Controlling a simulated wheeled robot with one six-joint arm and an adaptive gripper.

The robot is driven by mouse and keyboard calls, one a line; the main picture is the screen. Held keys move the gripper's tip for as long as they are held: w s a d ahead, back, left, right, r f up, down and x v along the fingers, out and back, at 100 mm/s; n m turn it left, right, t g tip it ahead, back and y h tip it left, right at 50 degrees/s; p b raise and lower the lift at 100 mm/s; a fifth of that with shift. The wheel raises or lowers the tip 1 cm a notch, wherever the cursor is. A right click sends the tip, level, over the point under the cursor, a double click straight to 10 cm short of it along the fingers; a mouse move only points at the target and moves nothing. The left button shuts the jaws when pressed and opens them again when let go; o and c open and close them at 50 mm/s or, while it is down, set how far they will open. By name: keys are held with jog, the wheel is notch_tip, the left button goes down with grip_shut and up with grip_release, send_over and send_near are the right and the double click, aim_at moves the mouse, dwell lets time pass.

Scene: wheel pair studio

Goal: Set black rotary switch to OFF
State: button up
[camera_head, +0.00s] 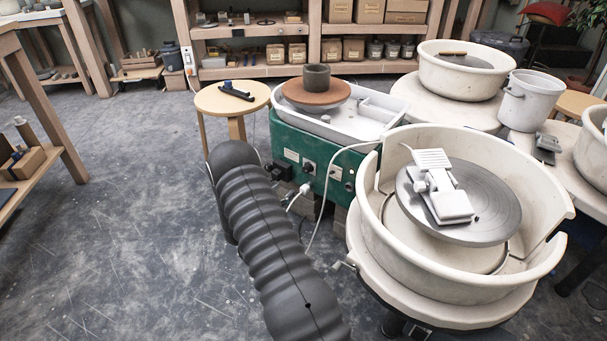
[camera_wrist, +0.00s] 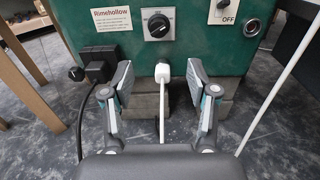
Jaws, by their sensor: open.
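The black rotary switch (camera_wrist: 158,26) sits on a pale square plate on the front of a green pottery wheel housing. Its knob carries a light pointer mark, but the labels around it are too small to read. In the head view the rotary switch (camera_head: 308,167) shows as a small dark knob on the green front. My gripper (camera_wrist: 162,80) is open and empty in the wrist view, its two fingers spread below the knob. A white plug with a cable (camera_wrist: 163,72) shows between the fingers.
A second switch marked OFF (camera_wrist: 223,10) is right of the knob. A black plug (camera_wrist: 98,66) with a cord sticks out at left. A white cable (camera_head: 325,200) hangs at right. A large white basin (camera_head: 362,235) stands close on the right; open floor lies left.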

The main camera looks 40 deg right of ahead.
aim_at(307, 169)
jog(key=x, duration=1.3)
jog(key=shift+w+d+f, duration=0.2)
jog(key=shift+w+d, duration=0.1)
grip_shut()
